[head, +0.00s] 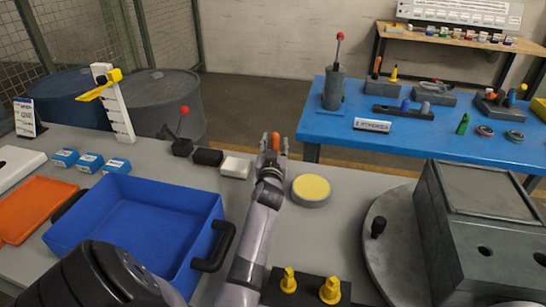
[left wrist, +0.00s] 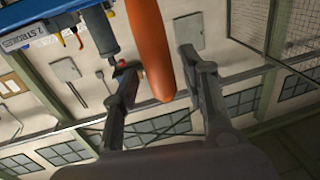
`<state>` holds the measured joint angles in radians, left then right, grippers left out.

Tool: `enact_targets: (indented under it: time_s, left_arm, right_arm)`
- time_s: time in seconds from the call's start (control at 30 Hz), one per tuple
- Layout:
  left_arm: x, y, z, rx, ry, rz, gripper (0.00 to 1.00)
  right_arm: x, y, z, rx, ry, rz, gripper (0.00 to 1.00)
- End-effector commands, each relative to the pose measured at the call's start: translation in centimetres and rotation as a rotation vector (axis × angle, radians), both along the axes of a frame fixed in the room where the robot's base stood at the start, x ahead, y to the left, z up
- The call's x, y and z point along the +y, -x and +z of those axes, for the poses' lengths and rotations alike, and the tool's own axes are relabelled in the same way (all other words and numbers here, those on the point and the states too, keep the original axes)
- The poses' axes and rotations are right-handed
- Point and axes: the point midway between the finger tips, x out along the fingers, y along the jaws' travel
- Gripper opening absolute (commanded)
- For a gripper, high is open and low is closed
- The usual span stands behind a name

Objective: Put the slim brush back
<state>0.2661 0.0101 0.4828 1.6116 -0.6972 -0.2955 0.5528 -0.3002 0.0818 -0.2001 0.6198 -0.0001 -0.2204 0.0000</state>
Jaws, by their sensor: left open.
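An orange rounded handle (head: 276,141) shows at my left gripper (head: 273,155), on the far side of the grey bench. I cannot tell whether it belongs to the slim brush; no bristles show. In the left wrist view the orange handle (left wrist: 150,45) comes in from the top and its rounded end lies between the two fingers. My left gripper (left wrist: 158,62) is open there, with a gap visible beside the handle. My right gripper is not in view.
A blue bin (head: 135,222) with a black handle stands left of my arm. Black and white blocks (head: 236,167) lie left of the gripper, a yellow-topped round pad (head: 311,188) right. A grey machine (head: 484,225) fills the right. Behind is a blue table (head: 340,135).

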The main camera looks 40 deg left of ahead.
Motion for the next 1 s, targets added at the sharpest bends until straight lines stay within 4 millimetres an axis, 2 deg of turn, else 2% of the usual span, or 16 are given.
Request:
enact_targets:
  time_s: [0.2, 0.43, 0.63, 1.0]
  left_arm:
    - [-3.1, 4.0, -0.4, 0.0, 0.003, 0.0, 0.41]
    - [-5.5, 7.1, -0.4, 0.0, 0.001, 0.0, 0.41]
    - [-6.3, 8.1, -0.3, 0.0, 0.001, 0.001, 0.41]
    - [-6.3, 8.1, -0.3, 0.0, 0.0, 0.001, 0.41]
  right_arm:
    - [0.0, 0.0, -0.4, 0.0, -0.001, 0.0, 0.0]
    - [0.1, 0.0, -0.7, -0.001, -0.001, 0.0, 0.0]
    - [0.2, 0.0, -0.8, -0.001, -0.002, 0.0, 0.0]
    - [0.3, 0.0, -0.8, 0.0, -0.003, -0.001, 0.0]
